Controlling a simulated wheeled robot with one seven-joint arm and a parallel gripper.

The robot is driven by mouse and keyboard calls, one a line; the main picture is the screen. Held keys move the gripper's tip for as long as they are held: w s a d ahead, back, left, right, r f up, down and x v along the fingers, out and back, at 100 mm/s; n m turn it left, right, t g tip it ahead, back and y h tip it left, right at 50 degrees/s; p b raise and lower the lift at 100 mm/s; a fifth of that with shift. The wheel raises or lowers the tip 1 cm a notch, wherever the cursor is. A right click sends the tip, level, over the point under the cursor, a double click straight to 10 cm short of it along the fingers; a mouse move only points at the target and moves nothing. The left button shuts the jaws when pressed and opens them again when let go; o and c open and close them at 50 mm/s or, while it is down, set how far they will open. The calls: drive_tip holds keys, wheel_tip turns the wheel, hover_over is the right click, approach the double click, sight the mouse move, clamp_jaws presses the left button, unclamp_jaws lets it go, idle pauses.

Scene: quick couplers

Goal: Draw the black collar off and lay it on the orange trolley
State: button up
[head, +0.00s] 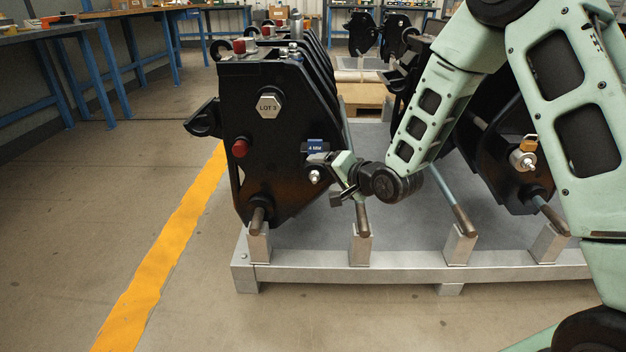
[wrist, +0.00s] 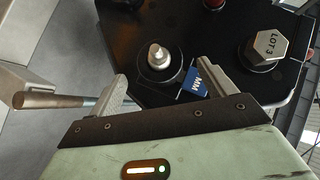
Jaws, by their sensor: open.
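A silver stud (wrist: 158,55) stands out from the black coupler plate (head: 262,110), with a dark round collar (wrist: 146,70) around its base in the wrist view. The collar is hard to tell from the black plate. The stud also shows in the head view (head: 314,176), under a blue "4 MM" tag (head: 316,146). My gripper (wrist: 161,74) is open, its fingertips on either side of the stud and collar with gaps showing. In the head view my gripper (head: 329,176) is at the plate's right edge. No orange trolley is in view.
A hex nut marked LOT 3 (head: 268,105) and a red knob (head: 240,149) stick out of the same plate. More black couplers stand behind and at right on a grey pallet (head: 410,266). The floor at left, with a yellow line (head: 160,268), is clear.

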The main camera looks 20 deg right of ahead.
sight(312, 173)
drive_tip(key=shift+b+x, duration=1)
drive_tip(key=shift+x, duration=2.2)
drive_tip(key=c, duration=1.2)
drive_tip(key=o, duration=0.3)
drive_tip(key=shift+c, duration=1.3)
drive_tip(key=shift+s, duration=0.1)
